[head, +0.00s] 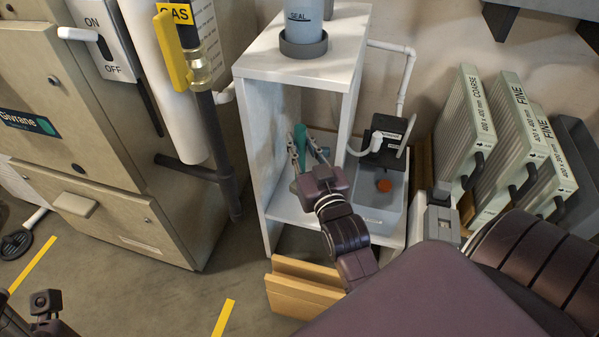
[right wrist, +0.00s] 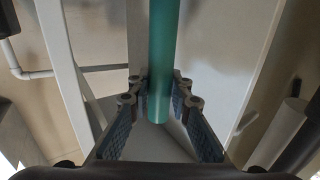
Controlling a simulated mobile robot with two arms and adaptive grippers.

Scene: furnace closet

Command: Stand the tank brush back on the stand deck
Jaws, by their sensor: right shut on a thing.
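The tank brush shows as a teal handle (head: 300,136), roughly upright inside the white stand (head: 252,160). My right gripper (head: 304,152) reaches into the stand's open bay and is shut on it. No bristles can be made out. The stand's top deck (head: 340,55) carries a pale canister in a grey cup. Part of my left gripper (head: 45,305) shows at the lower left; its fingers cannot be made out.
A grey bin (head: 388,210) with a black pump (head: 388,138) stands right of the bay. Filters (head: 510,120) lean at the right. A furnace and gas pipe (head: 208,125) with a yellow valve stand left.

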